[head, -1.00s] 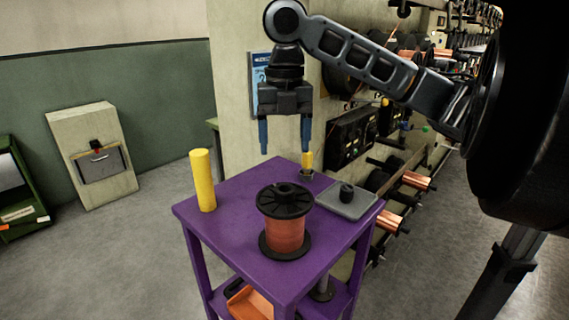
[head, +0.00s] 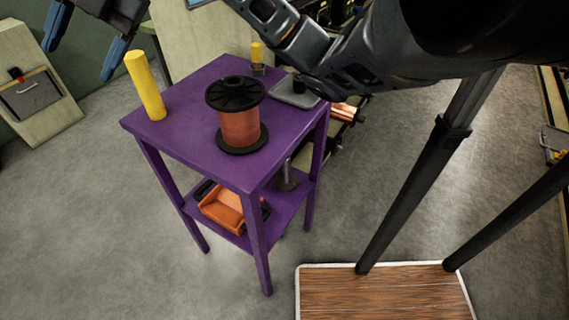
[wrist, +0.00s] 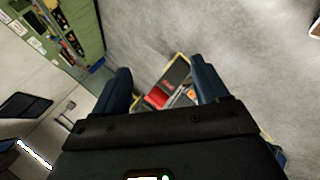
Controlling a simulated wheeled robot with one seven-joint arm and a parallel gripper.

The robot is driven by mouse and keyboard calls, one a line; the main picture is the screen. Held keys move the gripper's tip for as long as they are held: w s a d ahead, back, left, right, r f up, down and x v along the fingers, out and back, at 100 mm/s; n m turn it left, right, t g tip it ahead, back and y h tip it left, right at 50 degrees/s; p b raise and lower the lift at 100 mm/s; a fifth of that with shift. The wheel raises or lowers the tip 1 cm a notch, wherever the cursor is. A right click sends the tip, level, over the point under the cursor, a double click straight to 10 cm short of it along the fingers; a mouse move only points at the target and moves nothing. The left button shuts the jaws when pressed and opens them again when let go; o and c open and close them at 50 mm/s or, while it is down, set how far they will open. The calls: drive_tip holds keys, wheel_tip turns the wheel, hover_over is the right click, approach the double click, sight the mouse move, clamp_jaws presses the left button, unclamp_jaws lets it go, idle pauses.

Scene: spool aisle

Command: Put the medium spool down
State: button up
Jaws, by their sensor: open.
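The medium spool, wound with copper wire and with black flanges (head: 239,128), stands upright on the purple table (head: 185,148). Nothing is touching it from above. My gripper (head: 83,58) is at the upper left of the head view, above and to the left of the table, apart from the spool. Its two blue fingers are spread with nothing between them. In the wrist view my gripper (wrist: 162,80) also shows open and empty over the floor, and the spool is not in that view.
A yellow cylinder (head: 146,86) stands at the table's left corner. A small yellow-topped item (head: 257,56) and a grey tray (head: 295,92) are at the back. An orange bin (head: 224,208) sits on the lower shelf. A wooden board (head: 385,293) lies on the floor.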

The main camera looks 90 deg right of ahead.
drive_tip(key=w+a+r+m+t+y, duration=0.1)
drive_tip(key=w+a+m+t+y, duration=0.2)
drive_tip(key=w+a+m+t, duration=0.7)
drive_tip(key=s+a+f+m+h, duration=0.5)
drive_tip(key=a+f+m, duration=0.3)
drive_tip(key=a+f, duration=0.1)
drive_tip(key=s+a+f+m+g+h, duration=0.1)
drive_tip(key=s+a+f+m+h, duration=0.1)
drive_tip(key=s+f, duration=0.45)
drive_tip(key=s+a+f+m+g+h, duration=0.1)
drive_tip(key=s+a+f+m, duration=0.15)
drive_tip(key=s+f, duration=0.4)
drive_tip(key=s+d+r+n+y, duration=0.1)
drive_tip(key=s+d+n, duration=0.1)
drive_tip(key=s, duration=1.8)
drive_tip(key=shift+s+d+r+n+g, duration=0.2)
drive_tip(key=shift+s+d+n+g, duration=0.15)
drive_tip(key=shift+n+g, duration=0.1)
